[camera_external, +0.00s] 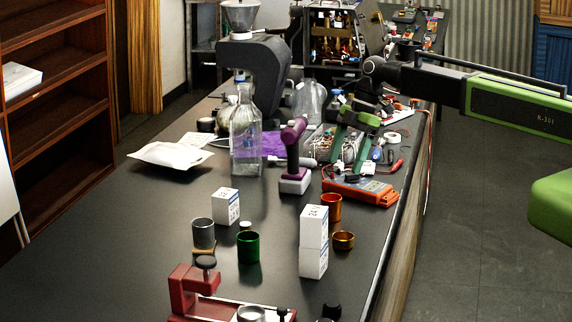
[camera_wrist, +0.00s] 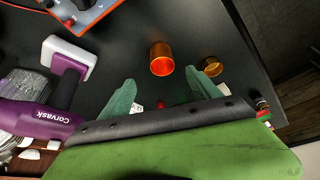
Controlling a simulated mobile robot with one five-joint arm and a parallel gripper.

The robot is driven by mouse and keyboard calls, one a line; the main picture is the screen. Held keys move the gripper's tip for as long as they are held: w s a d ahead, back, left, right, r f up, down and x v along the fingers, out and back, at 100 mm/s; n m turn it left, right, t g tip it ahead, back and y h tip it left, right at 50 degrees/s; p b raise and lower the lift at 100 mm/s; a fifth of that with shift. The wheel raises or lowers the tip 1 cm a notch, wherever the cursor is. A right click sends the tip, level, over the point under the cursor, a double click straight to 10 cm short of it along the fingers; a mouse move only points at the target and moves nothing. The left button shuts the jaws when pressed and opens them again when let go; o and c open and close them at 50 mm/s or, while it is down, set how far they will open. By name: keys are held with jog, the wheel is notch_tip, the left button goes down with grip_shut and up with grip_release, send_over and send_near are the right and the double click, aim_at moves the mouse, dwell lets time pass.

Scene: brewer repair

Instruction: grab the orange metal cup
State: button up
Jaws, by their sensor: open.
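The orange metal cup (camera_external: 331,208) stands on the dark bench, just behind a tall white box and near the bench's right edge. In the wrist view the orange cup (camera_wrist: 161,57) lies ahead of the fingers, between their two lines and apart from both. My gripper (camera_external: 347,150) is open and empty, with green fingers, above the bench behind the cup and the orange meter. In the wrist view my gripper (camera_wrist: 160,80) spreads its fingertips to either side, short of the cup.
A small gold cup (camera_external: 343,240) stands close to the orange cup, beside the white box (camera_external: 313,255). A green cup (camera_external: 248,247) and a grey cup (camera_external: 203,234) stand to the left.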

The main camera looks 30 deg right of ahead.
aim_at(330, 205)
jog(key=b+x, duration=0.6)
jog(key=x, duration=0.2)
jog(key=shift+d+f, duration=0.15)
jog(key=shift+f, duration=0.1)
jog(key=b+x, duration=0.5)
jog(key=shift+s+a, duration=0.2)
jog(key=shift+s, duration=0.05)
jog(key=shift+c, duration=0.4)
jog(key=c, duration=1.4)
jog(key=shift+r+p, duration=0.3)
jog(key=shift+p, duration=0.1)
